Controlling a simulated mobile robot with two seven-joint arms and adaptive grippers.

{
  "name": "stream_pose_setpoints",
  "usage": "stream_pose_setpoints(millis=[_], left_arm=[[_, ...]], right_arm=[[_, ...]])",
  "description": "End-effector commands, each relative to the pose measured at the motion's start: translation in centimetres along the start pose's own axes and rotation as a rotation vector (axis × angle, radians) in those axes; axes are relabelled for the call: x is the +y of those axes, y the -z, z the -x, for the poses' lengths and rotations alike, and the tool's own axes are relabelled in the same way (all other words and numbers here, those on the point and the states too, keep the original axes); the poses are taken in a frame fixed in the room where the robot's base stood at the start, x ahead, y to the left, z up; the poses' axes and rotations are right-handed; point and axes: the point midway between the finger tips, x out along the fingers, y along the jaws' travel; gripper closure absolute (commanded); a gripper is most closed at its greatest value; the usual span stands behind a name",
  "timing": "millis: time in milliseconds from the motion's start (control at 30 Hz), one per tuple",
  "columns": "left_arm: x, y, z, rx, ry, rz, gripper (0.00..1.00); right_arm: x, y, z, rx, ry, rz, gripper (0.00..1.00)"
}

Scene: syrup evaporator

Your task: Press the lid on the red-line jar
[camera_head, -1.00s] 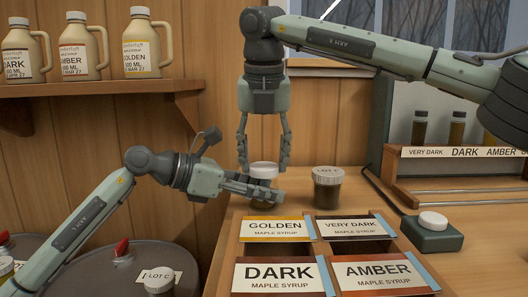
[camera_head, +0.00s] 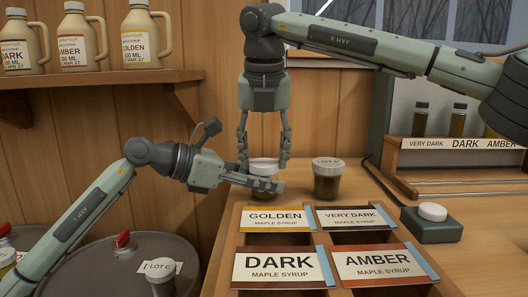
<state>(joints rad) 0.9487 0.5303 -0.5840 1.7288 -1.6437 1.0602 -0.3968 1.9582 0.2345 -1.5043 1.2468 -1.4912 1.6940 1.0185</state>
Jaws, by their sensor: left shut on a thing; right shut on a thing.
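A small jar (camera_head: 264,193) of amber syrup with a white lid (camera_head: 264,163) stands on the wooden table behind the GOLDEN compartment. My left gripper (camera_head: 268,184) comes in from the left and is shut on the jar's body. My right gripper (camera_head: 264,160) points down from above, its fingers on either side of the white lid and shut on it. The lid sits on top of the jar. The fingers hide much of the jar, and no red line can be made out on it.
A divided box with GOLDEN (camera_head: 276,219), VERY DARK, DARK and AMBER cards is in front. A green block with a white cap (camera_head: 432,222) is at right. A drum (camera_head: 110,275) stands lower left.

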Motion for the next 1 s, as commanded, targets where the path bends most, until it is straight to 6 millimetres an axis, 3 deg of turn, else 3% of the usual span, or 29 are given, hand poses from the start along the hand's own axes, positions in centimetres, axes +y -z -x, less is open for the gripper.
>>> stream_pose_setpoints(millis=[1000], left_arm=[[-0.06,-0.03,0.00,-0.001,0.001,0.000,1.00]], right_arm=[[0.00,0.27,-0.82,0.005,0.004,0.001,0.61]])
